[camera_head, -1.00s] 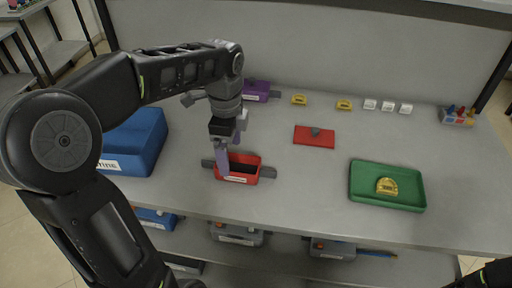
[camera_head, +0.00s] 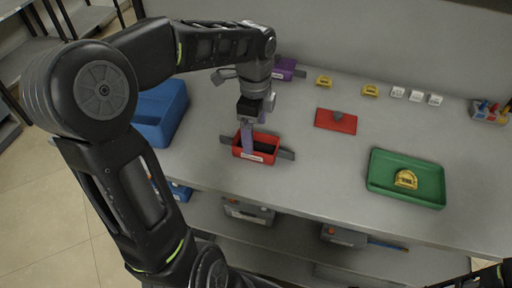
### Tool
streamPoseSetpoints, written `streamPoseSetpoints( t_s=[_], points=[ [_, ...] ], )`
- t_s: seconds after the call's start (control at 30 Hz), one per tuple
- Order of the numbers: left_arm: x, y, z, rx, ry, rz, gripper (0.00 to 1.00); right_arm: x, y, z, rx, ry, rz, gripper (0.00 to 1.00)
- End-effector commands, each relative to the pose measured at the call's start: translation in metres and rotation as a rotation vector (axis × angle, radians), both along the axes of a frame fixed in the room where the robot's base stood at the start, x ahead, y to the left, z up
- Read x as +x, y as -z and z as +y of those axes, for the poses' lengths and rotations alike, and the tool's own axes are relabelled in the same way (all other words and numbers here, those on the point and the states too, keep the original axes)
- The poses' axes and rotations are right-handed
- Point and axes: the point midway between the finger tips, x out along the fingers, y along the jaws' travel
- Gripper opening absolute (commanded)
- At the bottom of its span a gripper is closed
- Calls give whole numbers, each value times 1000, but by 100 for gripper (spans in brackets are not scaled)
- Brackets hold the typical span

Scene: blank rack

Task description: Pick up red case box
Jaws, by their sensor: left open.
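The red case box (camera_head: 257,157) is an open-topped red box with a dark inside, a white label on its front and grey handles at both sides. It stands on the grey table near the front edge. My left gripper (camera_head: 248,138) points down over the box's left part, with a finger in front of or at its left side; whether it touches cannot be told. It is open. A flat red lid (camera_head: 336,121) with a grey knob lies apart to the right. My right gripper is not clearly seen; only dark parts show at the lower right corner.
A green tray (camera_head: 378,186) with a yellow piece (camera_head: 405,179) lies to the right. A blue bin (camera_head: 160,112) stands left, behind my arm. A purple box (camera_head: 285,69), yellow pieces and white blocks (camera_head: 416,96) line the back. Bare table lies around the red lid.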

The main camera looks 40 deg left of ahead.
Motion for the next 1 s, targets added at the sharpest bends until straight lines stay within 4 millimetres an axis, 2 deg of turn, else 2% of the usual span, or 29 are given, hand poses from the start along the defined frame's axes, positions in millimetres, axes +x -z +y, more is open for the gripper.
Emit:
streamPoseSetpoints(
  t_s=[0.2, 0.53, 1.0],
  points=[
    [0, 6, -1, -1, 0, 2, 87, 0, -2, 0, 0, 0, 1, 34],
    [2, 49, -2, -1, -1, 2, 87, -1, -9, -1, -2, 1, 4, 34],
    [2, 52, -2, 0, 0, -1, 87, -1, -9, -1, -2, 1, 4, 34]
  ],
)
